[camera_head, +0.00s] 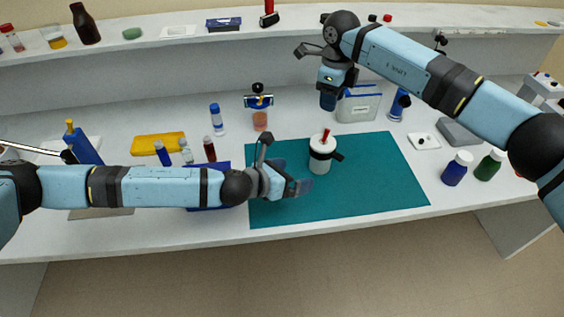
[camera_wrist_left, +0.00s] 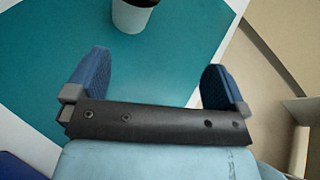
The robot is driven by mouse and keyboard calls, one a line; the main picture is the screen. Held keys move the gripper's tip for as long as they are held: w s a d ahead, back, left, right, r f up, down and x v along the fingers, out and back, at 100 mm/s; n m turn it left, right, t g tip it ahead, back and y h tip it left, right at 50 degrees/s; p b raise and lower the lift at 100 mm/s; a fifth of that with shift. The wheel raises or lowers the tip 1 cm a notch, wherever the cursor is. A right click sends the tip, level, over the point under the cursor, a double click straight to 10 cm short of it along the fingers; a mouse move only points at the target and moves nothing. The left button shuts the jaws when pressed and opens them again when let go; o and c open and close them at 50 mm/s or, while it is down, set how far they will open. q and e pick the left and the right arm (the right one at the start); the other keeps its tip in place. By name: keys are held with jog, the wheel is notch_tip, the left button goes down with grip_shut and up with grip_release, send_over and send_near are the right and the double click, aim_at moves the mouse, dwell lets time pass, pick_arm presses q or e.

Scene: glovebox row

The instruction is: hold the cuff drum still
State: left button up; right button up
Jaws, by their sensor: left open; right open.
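The cuff drum (camera_head: 320,158) is a white cylinder with a dark band, a red knob on top and a black piece sticking out to the right. It stands upright on the teal mat (camera_head: 385,180). My left gripper (camera_head: 297,176) is open just left of the drum, apart from it. In the left wrist view the drum (camera_wrist_left: 131,17) is at the top edge, beyond the open blue fingers, its top cut off. My right gripper (camera_head: 328,98) is open, raised above and behind the drum; its fingers overlap in this view.
A clear bin (camera_head: 359,105) stands behind the mat, near my right gripper. Several small bottles and a yellow case (camera_head: 158,143) are left of the mat. Blue and green bottles (camera_head: 457,168) stand to its right. The mat's front and right parts are clear, close to the bench's front edge.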

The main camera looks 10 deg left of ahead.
aim_at(312, 157)
pick_arm(q)
jog(key=w+d+f, duration=0.1)
jog(key=w+d, duration=0.1)
jog(key=w, duration=0.2)
jog(key=w+d+f+m, duration=0.1)
jog(key=w+d, duration=0.1)
jog(key=w, duration=0.1)
jog(key=w+d+f+m, duration=0.1)
jog(key=w+d+f, duration=0.1)
jog(key=w, duration=0.2)
jog(key=shift+w+f+y, duration=0.1)
jog(key=shift+w+y, duration=0.2)
jog(key=shift+w, duration=0.05)
jog(key=c, duration=1)
jog(key=shift+o, duration=0.2)
